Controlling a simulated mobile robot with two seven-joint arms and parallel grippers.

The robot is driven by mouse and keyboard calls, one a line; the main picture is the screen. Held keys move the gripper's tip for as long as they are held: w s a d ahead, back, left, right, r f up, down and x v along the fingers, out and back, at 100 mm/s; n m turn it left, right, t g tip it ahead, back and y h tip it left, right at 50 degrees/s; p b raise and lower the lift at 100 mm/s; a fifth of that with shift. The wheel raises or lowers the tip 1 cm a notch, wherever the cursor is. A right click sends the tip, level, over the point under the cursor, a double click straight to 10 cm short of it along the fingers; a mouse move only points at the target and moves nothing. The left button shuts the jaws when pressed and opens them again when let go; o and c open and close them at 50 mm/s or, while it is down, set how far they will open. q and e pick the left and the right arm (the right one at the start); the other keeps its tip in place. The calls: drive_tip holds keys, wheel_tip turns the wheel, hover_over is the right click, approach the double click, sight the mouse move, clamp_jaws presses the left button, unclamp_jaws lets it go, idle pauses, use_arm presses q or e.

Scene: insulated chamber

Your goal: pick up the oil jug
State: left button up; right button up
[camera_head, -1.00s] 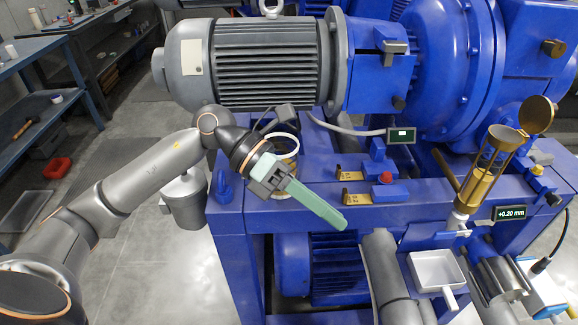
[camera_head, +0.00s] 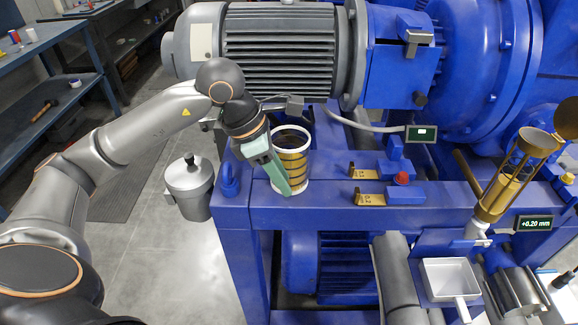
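No thing in view is clearly marked as the oil jug. A grey lidded can (camera_head: 190,190) with a black knob stands upright left of the blue frame. An open, white-rimmed container with gold and dark bands (camera_head: 292,164) stands upright on the blue frame. My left gripper (camera_head: 284,188) points down in front of that container's left side and hides part of it. Its pale green fingers overlap in this view, so I cannot tell their gap or whether they touch the container. My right gripper is not in view.
A large grey motor (camera_head: 280,50) stands behind the gripper. Blue blocks with brass tags and a red knob (camera_head: 402,178) sit to the right. A brass glass-sided cup (camera_head: 505,185) and a white tray (camera_head: 450,281) are farther right. Floor shows at left.

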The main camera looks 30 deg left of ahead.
sight(287, 201)
use_arm(q)
drive_tip(key=x, duration=0.5)
drive_tip(key=shift+s+a+f, duration=0.15)
drive_tip(key=shift+a+f, duration=0.05)
drive_tip(key=shift+a, duration=0.15)
drive_tip(key=shift+c, duration=0.4)
clamp_jaws()
drive_tip(key=shift+r, duration=0.1)
idle(0.5)
